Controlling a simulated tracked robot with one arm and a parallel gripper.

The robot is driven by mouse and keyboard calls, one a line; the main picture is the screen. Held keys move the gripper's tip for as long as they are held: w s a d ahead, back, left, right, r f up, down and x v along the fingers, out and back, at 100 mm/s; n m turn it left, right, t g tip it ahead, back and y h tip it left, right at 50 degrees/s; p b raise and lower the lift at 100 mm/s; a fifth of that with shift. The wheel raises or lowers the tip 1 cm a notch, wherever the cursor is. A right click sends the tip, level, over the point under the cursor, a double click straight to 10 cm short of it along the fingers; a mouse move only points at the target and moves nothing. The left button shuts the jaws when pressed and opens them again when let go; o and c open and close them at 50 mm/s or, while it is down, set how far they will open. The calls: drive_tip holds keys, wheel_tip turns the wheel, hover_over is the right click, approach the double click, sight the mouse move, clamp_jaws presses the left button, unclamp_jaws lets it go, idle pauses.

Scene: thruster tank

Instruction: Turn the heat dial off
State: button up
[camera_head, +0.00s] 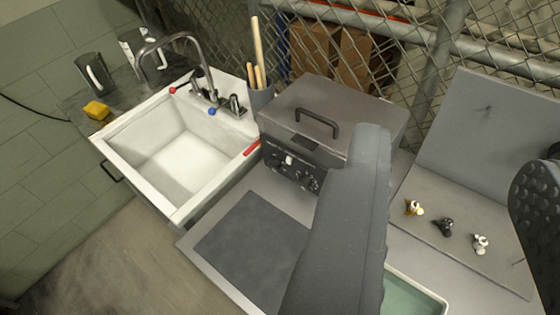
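A grey metal unit with a closed, handled lid (330,112) stands on the counter at the picture's middle. Its dark front control panel (284,163) faces me, with a small white switch (289,160) and several dark knobs (308,180). The labels are too small to read, so I cannot tell which knob is the heat dial or how it is set. My gripper (455,155) is open, with one dark finger rising in front of the unit and the other at the right edge. The near finger hides the panel's right end. Neither finger visibly touches a knob.
A white sink (180,165) with a tap is at left, beside a yellow sponge (96,110). A holder (261,98) with wooden sticks stands behind. A dark mat (252,250) lies in front. Small valve-like fittings (446,227) sit on a grey board at right. A chain-link fence closes the back.

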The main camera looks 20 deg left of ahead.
drive_tip(key=shift+a, duration=0.25)
drive_tip(key=o, duration=0.3)
drive_tip(key=shift+o, duration=0.2)
drive_tip(key=w+a+f+m+y+b, duration=0.1)
drive_tip(key=w+a+f+m+y, duration=0.1)
drive_tip(key=w+a+f, duration=0.7)
drive_tip(key=w+a+f+m+y+b, duration=0.1)
drive_tip(key=w+a+f+m+b, duration=0.1)
drive_tip(key=w+a+f, duration=0.7)
drive_tip(key=m+h+b, duration=0.2)
drive_tip(key=m, duration=0.5)
approach(272, 168)
drive_tip(key=v, duration=0.5)
drive_tip(key=shift+s+a, duration=0.15)
drive_tip(key=shift+s, duration=0.1)
drive_tip(key=shift+w+f, duration=0.1)
drive_tip(key=shift+f, duration=0.05)
drive_tip(key=b+x, duration=0.1)
drive_tip(key=x, duration=1.2)
drive_tip(key=shift+w, duration=0.25)
